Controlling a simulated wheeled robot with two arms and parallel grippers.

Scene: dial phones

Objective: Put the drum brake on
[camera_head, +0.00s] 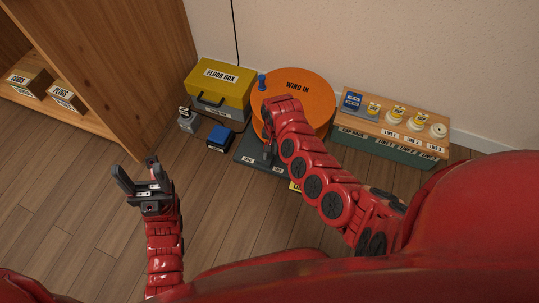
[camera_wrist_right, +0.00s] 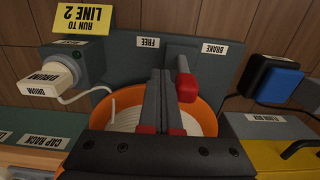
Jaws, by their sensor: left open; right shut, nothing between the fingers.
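The orange drum (camera_head: 312,97), marked WIND IN, stands on a dark grey base (camera_head: 243,149). The right wrist view shows the base's FREE label (camera_wrist_right: 147,42) on the left and BRAKE label (camera_wrist_right: 213,48) on the right. A red-ended lever (camera_wrist_right: 186,86) stands between the labels, a little closer to BRAKE. My right gripper (camera_wrist_right: 158,76) is shut and empty, its fingers just left of the lever; I cannot tell if they touch. In the head view my right gripper (camera_head: 268,152) is low at the drum's front. My left gripper (camera_head: 137,175) is open and empty above the floor.
A yellow floor box (camera_head: 221,82) and a blue-topped block (camera_head: 221,138) stand left of the drum. The cap rack (camera_head: 395,122) stands right. A DRUM plug (camera_wrist_right: 50,80) with a white cord sits beside the base. A wooden shelf (camera_head: 130,60) is at left; the front-left floor is clear.

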